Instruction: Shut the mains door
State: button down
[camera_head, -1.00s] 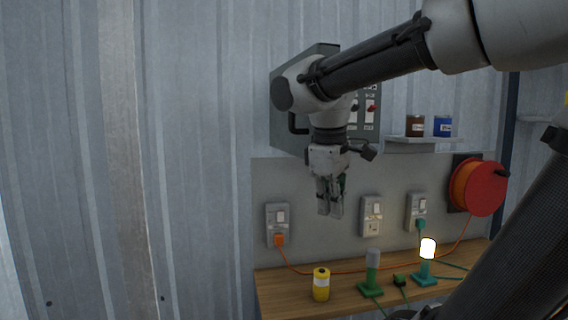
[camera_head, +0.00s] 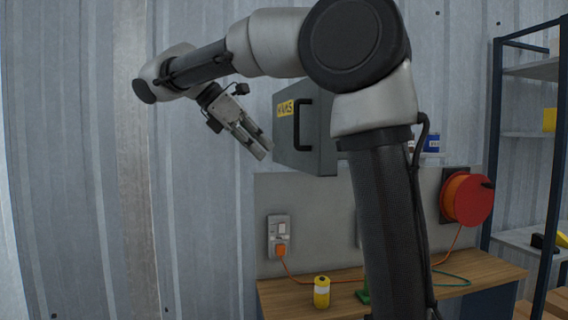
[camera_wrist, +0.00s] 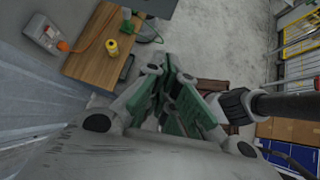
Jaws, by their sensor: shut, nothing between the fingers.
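My gripper (camera_head: 260,148) is shut and empty, just left of the door's labelled face, pointing down and right. In the wrist view its green-padded fingers (camera_wrist: 170,68) are together; the door is not identifiable there.
A wall socket (camera_head: 278,236) with an orange plug is below the door. A wooden bench (camera_head: 300,297) holds a yellow can (camera_head: 321,291). A red cable reel (camera_head: 467,199) and a rack (camera_head: 527,134) are at the right. The wall left of my gripper is clear.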

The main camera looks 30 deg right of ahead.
jog(key=d+r+x, duration=0.2)
jog(key=x, duration=1)
jog(key=shift+s, duration=0.2)
jog(key=shift+d, duration=0.15)
